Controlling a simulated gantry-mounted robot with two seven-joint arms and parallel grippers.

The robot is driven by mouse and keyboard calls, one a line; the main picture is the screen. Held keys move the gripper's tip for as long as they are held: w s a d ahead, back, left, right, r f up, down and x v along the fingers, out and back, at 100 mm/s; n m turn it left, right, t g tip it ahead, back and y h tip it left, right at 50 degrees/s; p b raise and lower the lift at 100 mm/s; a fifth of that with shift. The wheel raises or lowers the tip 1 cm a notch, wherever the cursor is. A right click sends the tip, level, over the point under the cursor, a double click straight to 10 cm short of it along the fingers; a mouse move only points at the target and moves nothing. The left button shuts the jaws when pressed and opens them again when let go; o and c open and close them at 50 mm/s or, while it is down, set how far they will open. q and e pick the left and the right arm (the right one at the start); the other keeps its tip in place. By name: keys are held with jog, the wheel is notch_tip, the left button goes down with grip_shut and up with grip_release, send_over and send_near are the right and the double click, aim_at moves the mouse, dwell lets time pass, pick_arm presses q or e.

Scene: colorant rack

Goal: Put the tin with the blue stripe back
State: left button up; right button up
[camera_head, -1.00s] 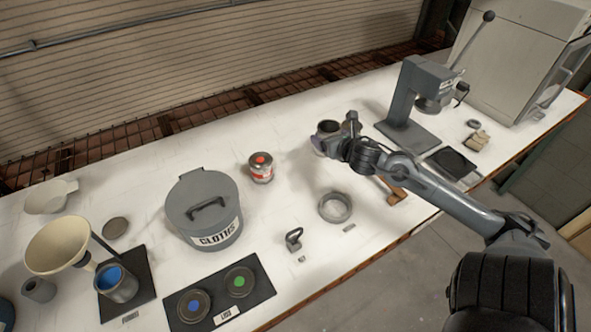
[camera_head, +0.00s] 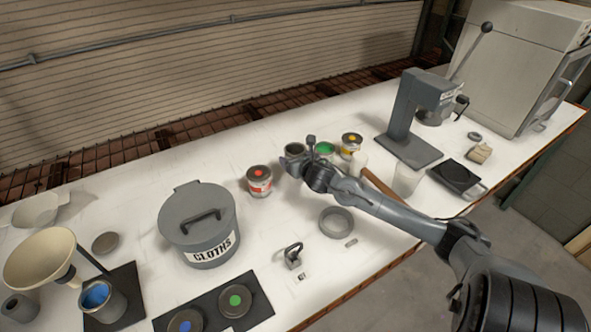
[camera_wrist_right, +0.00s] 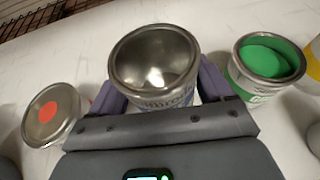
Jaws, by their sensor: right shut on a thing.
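My right gripper (camera_wrist_right: 155,92) is shut on an open metal tin (camera_wrist_right: 150,62), which looks empty inside. A little bluish marking shows on its wall above the gripper; most of its side is hidden, so I cannot see a full stripe. In the head view this tin (camera_head: 294,150) is upright between the red-marked tin (camera_head: 259,181) on its left and the green tin (camera_head: 324,149) on its right. I cannot tell whether its base touches the table. My left gripper is not in view.
A yellow-marked tin (camera_head: 351,141) stands right of the green one. The grey cloths bin (camera_head: 200,215) is to the left. A can with blue paint (camera_head: 100,298) and lids with blue (camera_head: 185,322) and green (camera_head: 234,301) dots are at the front left. A grey ring (camera_head: 335,221) lies near my arm.

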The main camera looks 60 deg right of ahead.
jog(key=shift+f+b, duration=0.45)
jog(key=shift+f, duration=1.65)
jog(key=shift+f, duration=0.1)
jog(key=o, duration=1.1)
